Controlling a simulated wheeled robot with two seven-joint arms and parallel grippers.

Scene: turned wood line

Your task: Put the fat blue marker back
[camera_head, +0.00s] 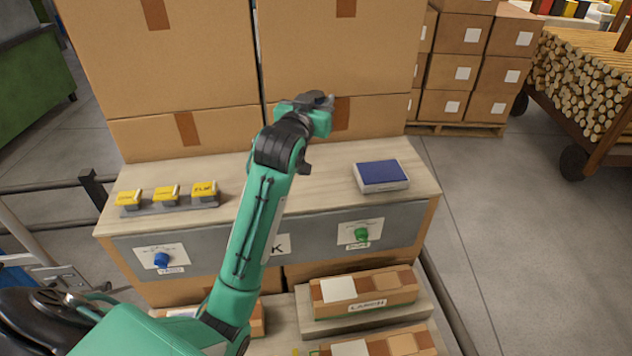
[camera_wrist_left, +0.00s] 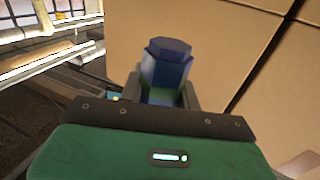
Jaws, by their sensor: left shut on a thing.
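My left gripper (camera_head: 318,103) is raised above the back of the wooden bench, in front of the big cardboard boxes. In the left wrist view, its jaws (camera_wrist_left: 161,92) are shut on a thick, many-sided blue piece, which looks like the fat blue marker (camera_wrist_left: 168,62). Its blue end sticks out beyond the fingers. In the head view the marker is not clearly seen at the gripper. A blue round piece (camera_head: 161,260) and a green one (camera_head: 362,234) sit on white labels on the bench's grey front panel. My right gripper is not in view.
A blue-topped pad (camera_head: 381,175) lies on the bench's right. A grey rack (camera_head: 170,207) with yellow blocks (camera_head: 166,193) stands at its left. Large boxes (camera_head: 160,60) wall off the back. Labelled boxes (camera_head: 362,291) sit in front, below. Bare bench top (camera_head: 325,188) lies left of the pad.

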